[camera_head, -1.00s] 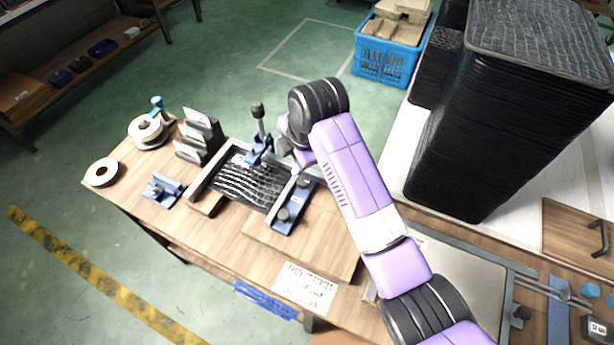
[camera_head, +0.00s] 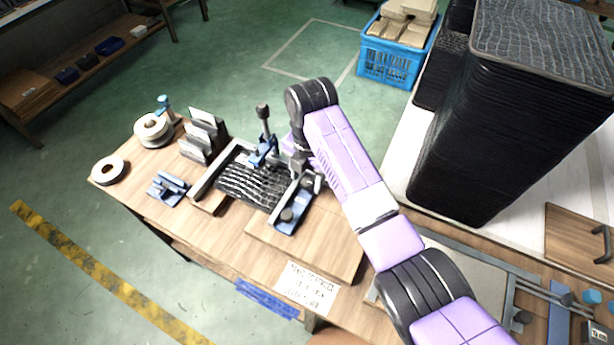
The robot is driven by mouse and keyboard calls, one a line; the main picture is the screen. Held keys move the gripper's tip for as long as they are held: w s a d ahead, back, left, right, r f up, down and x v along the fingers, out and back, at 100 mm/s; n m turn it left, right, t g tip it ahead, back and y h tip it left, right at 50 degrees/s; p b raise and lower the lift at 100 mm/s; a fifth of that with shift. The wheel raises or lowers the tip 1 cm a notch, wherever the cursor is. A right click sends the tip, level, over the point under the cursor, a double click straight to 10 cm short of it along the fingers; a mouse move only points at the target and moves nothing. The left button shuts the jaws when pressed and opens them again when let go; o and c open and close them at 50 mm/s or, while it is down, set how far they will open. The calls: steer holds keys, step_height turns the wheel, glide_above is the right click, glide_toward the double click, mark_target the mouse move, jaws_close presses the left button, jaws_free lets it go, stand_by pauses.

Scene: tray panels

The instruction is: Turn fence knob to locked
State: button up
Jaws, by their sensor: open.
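The blue fence (camera_head: 299,209) lies along the right side of a black textured panel (camera_head: 252,185) on the wooden bench. A dark round knob (camera_head: 287,214) stands on its near end. My gripper (camera_head: 309,181) points down at the fence's far end, with its jaws open. The far knob there is largely hidden behind or between the fingers, and I cannot tell whether they touch it. The knob markings are too small to read.
A blue toggle clamp (camera_head: 264,150) with an upright black-tipped handle stands at the panel's far edge, close to my wrist. Card holders (camera_head: 203,139), tape rolls (camera_head: 108,170) and a small blue fixture (camera_head: 167,187) sit left.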

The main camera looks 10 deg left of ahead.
steer(key=shift+f, duration=0.2)
jaws_close()
